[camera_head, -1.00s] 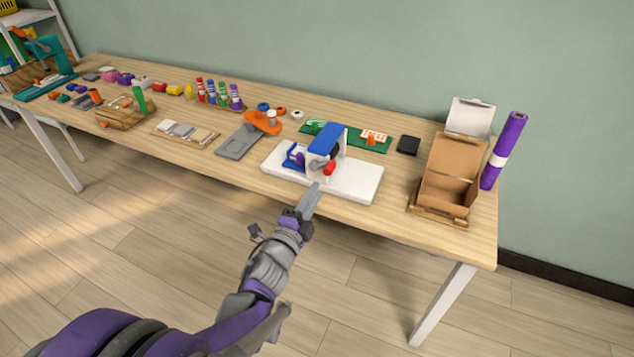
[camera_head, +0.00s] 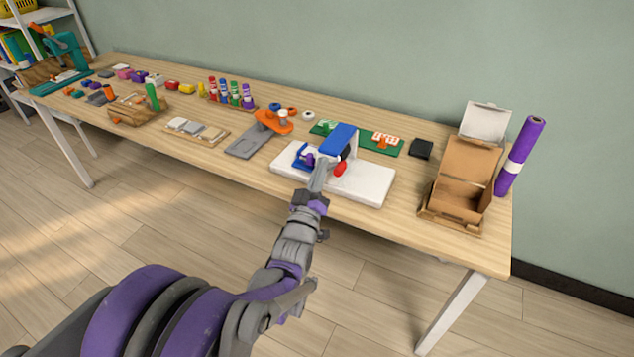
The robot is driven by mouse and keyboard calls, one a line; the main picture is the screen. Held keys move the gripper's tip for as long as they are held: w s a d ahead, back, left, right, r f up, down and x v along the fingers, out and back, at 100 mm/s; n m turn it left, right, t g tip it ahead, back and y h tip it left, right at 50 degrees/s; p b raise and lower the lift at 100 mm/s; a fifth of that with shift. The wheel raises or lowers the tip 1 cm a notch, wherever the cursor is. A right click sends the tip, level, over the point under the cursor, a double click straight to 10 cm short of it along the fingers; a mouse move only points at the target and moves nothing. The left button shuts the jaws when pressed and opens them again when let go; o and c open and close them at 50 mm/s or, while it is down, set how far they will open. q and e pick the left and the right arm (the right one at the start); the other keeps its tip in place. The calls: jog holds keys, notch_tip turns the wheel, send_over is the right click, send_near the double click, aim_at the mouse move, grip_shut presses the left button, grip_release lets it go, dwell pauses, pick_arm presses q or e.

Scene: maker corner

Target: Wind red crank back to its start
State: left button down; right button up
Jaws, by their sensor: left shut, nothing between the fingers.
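The red crank (camera_head: 341,168) shows as a small red piece on the right side of a device with a blue top (camera_head: 339,139). The device stands on a white base (camera_head: 364,188) near the table's front edge. My left gripper (camera_head: 321,166) is shut and empty. It is in front of the device, just left of the red crank in the picture, and covers part of the device. I cannot tell whether it touches the crank or the device. My right gripper is not in view.
An open cardboard box (camera_head: 460,185) and a purple roll (camera_head: 520,157) stand at the table's right end. A grey plate with an orange part (camera_head: 272,121) lies left of the device. A green board (camera_head: 385,149) and a black square (camera_head: 421,149) lie behind it.

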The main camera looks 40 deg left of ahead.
aim_at(338, 174)
pick_arm(q)
jog(key=w+f, duration=0.1)
jog(key=w+f+b, duration=0.1)
jog(key=w, duration=0.1)
jog(key=shift+w+d+f, duration=0.25)
jog(key=shift+d, duration=0.1)
jog(key=shift+d+f+m+b, duration=0.2)
jog(key=shift+m+b, duration=0.15)
jog(key=shift+m, duration=0.15)
jog(key=m, duration=0.1)
jog(key=f+m+h, duration=0.1)
jog(key=m, duration=0.1)
jog(key=d+m+t+h+b, duration=0.1)
jog(key=shift+w+f, duration=0.15)
jog(key=shift+f, duration=0.2)
notch_tip(338, 174, down, 6)
jog(key=m+h+b, duration=0.2)
jog(key=m+h, duration=0.4)
jog(key=m, duration=0.8)
jog(key=shift+f, duration=0.15)
